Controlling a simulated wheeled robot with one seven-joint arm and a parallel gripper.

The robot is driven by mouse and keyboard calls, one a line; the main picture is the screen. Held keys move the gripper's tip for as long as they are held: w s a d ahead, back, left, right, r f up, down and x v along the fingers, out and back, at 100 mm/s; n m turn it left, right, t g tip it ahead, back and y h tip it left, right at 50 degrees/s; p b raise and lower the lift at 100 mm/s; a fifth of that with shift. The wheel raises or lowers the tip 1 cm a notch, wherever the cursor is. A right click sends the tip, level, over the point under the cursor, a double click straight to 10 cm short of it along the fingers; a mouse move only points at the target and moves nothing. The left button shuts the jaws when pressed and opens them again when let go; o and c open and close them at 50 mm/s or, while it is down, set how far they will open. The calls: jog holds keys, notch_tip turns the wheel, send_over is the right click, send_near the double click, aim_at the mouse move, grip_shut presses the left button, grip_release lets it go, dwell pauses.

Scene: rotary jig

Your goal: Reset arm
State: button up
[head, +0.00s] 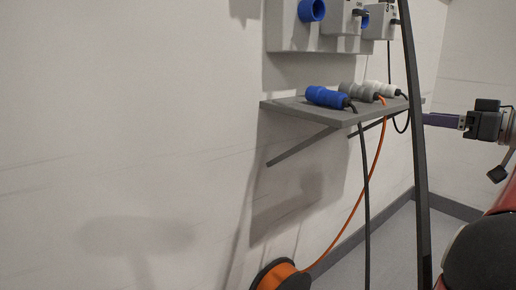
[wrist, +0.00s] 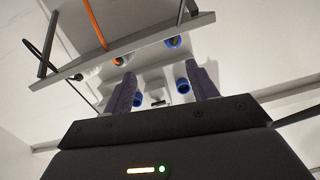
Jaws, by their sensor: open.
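My gripper (head: 432,119) is at the right of the head view, level with the shelf and right of its end. In the wrist view its two purple fingers (wrist: 161,84) stand apart with nothing held between them. A blue plug (head: 325,97), a grey plug (head: 358,92) and a white plug (head: 382,88) lie side by side on the grey wall shelf (head: 292,108). A grey socket panel (head: 285,38) with a blue socket (head: 312,10) is above the shelf, cut off at the top. Blue rings show beyond the fingers in the wrist view (wrist: 183,86).
A dark cable (head: 364,190) hangs from the blue plug. A dark upright strip (head: 415,140) crosses the head view before the shelf's right end. The left wall area is bare.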

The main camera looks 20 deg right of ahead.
jog(key=w+a+f+m+g+p, duration=0.1)
jog(key=w+a+f+m+g, duration=0.3)
jog(key=a, duration=0.7)
jog(key=a+f+n+g+p, duration=0.1)
jog(key=a+f+g, duration=0.2)
jog(key=a+f, duration=0.5)
jog(key=s+a+f+g+h+p, duration=0.1)
jog(key=s+a+f+g+h, duration=0.2)
jog(key=s+a+f+h, duration=0.4)
jog(key=s+a+f, duration=0.6)
jog(key=a+f, duration=0.1)
jog(key=f, duration=0.1)
jog(key=shift+s+a+p, duration=0.3)
jog(key=shift+a+p, duration=0.05)
jog(key=shift+a, duration=0.05)
